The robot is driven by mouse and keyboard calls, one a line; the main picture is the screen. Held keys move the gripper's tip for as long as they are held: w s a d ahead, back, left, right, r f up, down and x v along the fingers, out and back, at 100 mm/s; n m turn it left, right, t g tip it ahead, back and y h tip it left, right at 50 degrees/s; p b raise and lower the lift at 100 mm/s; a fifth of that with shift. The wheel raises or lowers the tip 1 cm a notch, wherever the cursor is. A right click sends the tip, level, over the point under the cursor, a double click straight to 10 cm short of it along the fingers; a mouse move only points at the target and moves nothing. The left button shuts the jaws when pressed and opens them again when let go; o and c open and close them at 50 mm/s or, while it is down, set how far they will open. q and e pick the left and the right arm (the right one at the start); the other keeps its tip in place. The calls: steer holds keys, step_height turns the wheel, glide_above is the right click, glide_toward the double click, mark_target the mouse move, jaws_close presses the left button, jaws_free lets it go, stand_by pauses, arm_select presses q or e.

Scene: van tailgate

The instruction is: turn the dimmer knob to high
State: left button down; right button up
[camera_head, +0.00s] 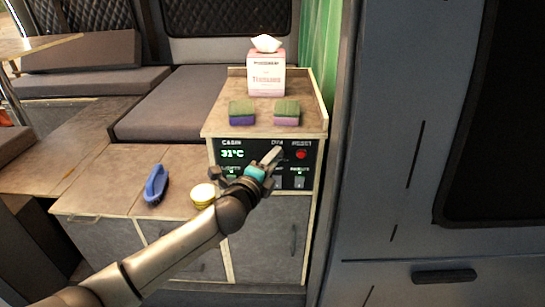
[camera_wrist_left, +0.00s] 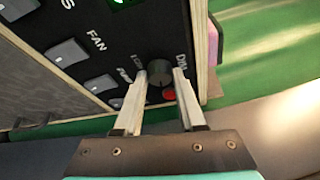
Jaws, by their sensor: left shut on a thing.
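The dimmer knob (camera_wrist_left: 160,75) is dark and round, and it sits beside a partly covered "DIM" label in the left wrist view. My left gripper (camera_wrist_left: 160,76) has one finger on each side of it and is shut on it. In the head view the left gripper (camera_head: 275,154) reaches the black control panel (camera_head: 236,165) and hides the knob. The knob's pointer mark is not clear, so its setting cannot be told. My right gripper is in neither view.
A red button (camera_head: 301,154) is close to the knob. Switches (camera_wrist_left: 68,52) line the panel. On the cabinet top are a tissue box (camera_head: 266,75) and two sponges (camera_head: 242,112). A blue brush (camera_head: 155,185) and a yellow tin (camera_head: 203,195) lie on the lower counter.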

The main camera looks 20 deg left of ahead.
arm_select(q)
steer(key=shift+r+m, duration=0.15)
steer(key=shift+m, duration=0.35)
steer(key=shift+g, duration=0.3)
steer(key=c, duration=0.5)
jaws_free()
steer(key=shift+w, duration=0.1)
steer(key=s+a+r+b, duration=0.1)
steer(key=s+b, duration=0.1)
steer(key=s, duration=1.3)
steer(key=shift+a+r, duration=0.2)
steer(key=shift+r, duration=0.2)
